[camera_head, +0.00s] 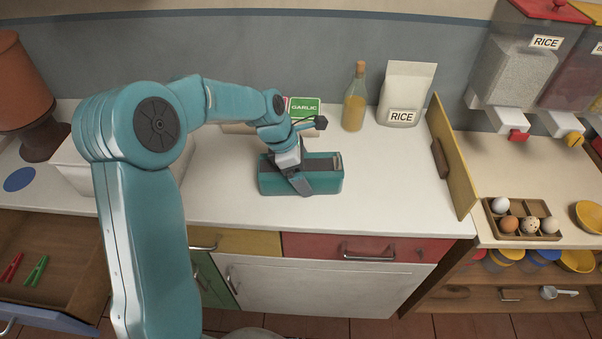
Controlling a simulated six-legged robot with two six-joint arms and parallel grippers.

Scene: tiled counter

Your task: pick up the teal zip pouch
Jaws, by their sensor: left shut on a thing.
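The teal zip pouch (322,181) is a box-like teal bag with a dark zip strip along its top. It lies on the white counter in the middle of the view. My left gripper (300,184) comes down on it from above and is shut on it near its middle. The gripper and wrist hide part of the pouch's top and front. I cannot tell whether the pouch is lifted off the counter. My right gripper is not in view.
An oil bottle (354,100) and a white rice bag (406,95) stand behind to the right. A garlic box (304,107) is behind my wrist. A wooden board door (452,160) bounds the counter's right. The counter right of the pouch is clear.

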